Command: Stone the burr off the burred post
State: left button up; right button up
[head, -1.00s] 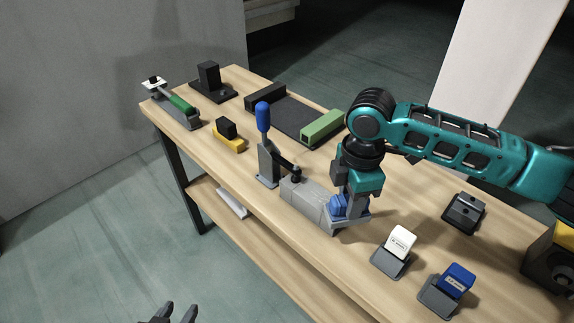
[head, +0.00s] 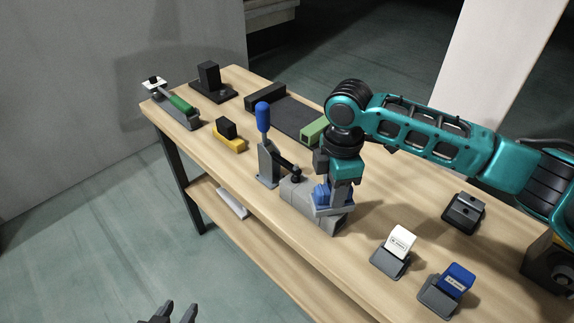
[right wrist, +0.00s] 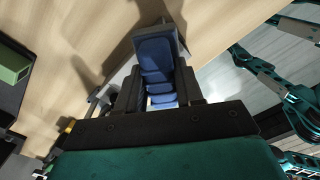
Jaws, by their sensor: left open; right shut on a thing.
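My right gripper (head: 334,196) is shut on a blue block-like piece (head: 321,194) with a grey plate at its end, which seems to be the stone. The piece also fills the space between the fingers in the right wrist view (right wrist: 156,68). It is at the right end of a grey block (head: 296,192), beside a toggle clamp (head: 265,160) with an upright blue handle. The block may be the burred post; no burr can be made out, and the gripper hides part of its right end. My left gripper (head: 174,314) is open and empty at the bottom edge, away from the bench.
On the wooden bench are a white block (head: 401,242) and a blue block (head: 457,279) on dark stands, and a black block (head: 465,208). A yellow-based piece (head: 229,137), green-handled tool (head: 181,104) and dark tray (head: 285,117) stand behind. Front-left bench is clear.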

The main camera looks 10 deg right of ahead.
jog(key=shift+w+a, duration=0.6)
jog(key=shift+w, duration=0.2)
jog(key=shift+w+a, duration=0.6)
jog(key=shift+w, duration=0.15)
notch_tip(320, 180, up, 7)
dwell(0.8)
jog(key=shift+s+d+f, duration=0.1)
jog(key=shift+s+f, duration=0.05)
jog(key=shift+f, duration=2.45)
